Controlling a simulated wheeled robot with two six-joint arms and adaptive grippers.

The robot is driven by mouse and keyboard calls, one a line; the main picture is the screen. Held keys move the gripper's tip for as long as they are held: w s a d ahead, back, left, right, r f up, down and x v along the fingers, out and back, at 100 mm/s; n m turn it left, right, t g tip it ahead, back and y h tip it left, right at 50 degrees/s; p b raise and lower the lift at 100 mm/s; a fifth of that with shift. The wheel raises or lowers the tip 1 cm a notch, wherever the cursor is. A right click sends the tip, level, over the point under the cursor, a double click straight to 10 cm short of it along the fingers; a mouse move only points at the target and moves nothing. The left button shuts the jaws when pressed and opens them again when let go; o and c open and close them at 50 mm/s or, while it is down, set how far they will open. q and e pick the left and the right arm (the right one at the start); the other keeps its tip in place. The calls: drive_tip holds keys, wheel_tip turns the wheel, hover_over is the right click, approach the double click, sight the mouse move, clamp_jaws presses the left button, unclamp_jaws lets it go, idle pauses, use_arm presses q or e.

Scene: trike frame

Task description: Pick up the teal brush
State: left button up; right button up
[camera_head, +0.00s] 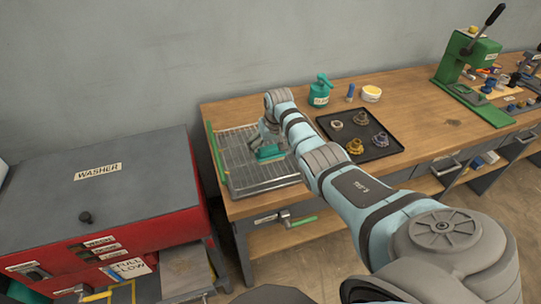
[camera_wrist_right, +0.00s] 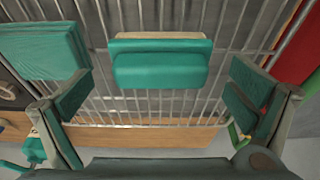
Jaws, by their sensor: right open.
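A teal block with a pale tan edge, seemingly the teal brush (camera_wrist_right: 160,68), lies on the wire rack (camera_wrist_right: 120,103) in the right wrist view. A teal shape, likely the same brush (camera_head: 269,152), shows on the rack in the head view, partly by my gripper. My right gripper (camera_head: 267,133) is over the rack. In the wrist view its two teal-padded fingers stand wide apart, one on each side of the block, and hold nothing. A second teal block (camera_wrist_right: 45,50) lies to the left, beyond the left finger. My left gripper is not in view.
A black tray (camera_head: 400,148) with several gear-like parts sits right of the rack. A green press (camera_head: 468,68) is at right. The red washer (camera_head: 110,235) stands left of the wooden bench.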

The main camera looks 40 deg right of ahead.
drive_tip(key=shift+w+f, duration=0.1)
drive_tip(key=shift+f, duration=0.55)
drive_tip(key=shift+r, duration=0.1)
drive_tip(key=c, duration=1.4)
drive_tip(key=shift+o, duration=0.2)
drive_tip(key=shift+r, duration=0.1)
